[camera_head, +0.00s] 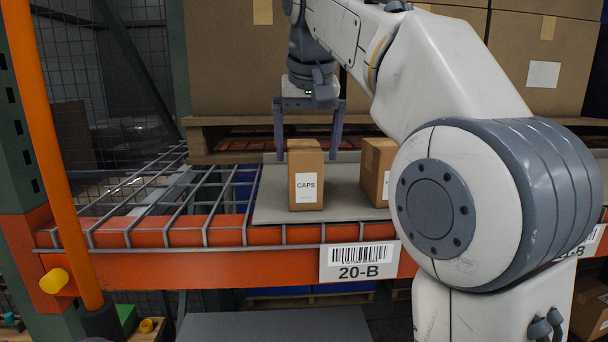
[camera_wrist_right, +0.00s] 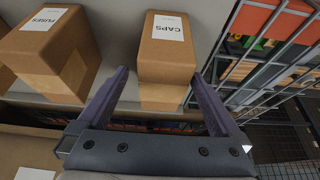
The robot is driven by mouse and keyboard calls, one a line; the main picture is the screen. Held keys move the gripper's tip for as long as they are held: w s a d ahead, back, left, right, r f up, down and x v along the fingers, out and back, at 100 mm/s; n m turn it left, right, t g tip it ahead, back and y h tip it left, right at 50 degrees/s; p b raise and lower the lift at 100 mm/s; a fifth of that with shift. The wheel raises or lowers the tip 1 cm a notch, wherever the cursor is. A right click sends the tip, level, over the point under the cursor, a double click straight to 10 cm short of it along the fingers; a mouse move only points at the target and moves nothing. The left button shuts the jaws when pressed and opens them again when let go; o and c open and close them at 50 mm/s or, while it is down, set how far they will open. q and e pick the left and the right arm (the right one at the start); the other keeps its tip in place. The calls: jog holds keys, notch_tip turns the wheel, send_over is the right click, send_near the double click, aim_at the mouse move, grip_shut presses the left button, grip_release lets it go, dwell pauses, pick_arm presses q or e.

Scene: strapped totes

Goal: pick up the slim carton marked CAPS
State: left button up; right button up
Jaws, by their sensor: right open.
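The slim brown carton marked CAPS (camera_head: 306,174) stands upright on a grey board on the shelf, its white label facing me. It also shows in the right wrist view (camera_wrist_right: 166,62). My right gripper (camera_head: 308,157) points down at the carton's far side, its two fingers spread wider than the carton. In the right wrist view the open fingers (camera_wrist_right: 160,75) lie to either side of the carton, with gaps; I cannot tell how deep they reach around it. Nothing is held. My left gripper is not in view.
A second carton (camera_head: 378,168), labelled FUSES in the right wrist view (camera_wrist_right: 52,50), stands to the right, partly behind my arm. Wire decking (camera_head: 165,205) lies left of the grey board (camera_head: 270,200). Large boxes (camera_head: 235,60) on a pallet stand behind. An orange beam (camera_head: 220,265) runs along the front.

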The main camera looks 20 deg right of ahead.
jog(key=shift+w+p+x, duration=0.1)
jog(key=shift+p+x, duration=0.15)
jog(key=shift+x, duration=1)
jog(key=shift+w+p+x, duration=0.15)
jog(key=shift+p+x, duration=0.1)
jog(key=shift+x, duration=1)
jog(key=shift+a+r, duration=0.15)
jog(key=shift+a, duration=0.05)
grip_shut()
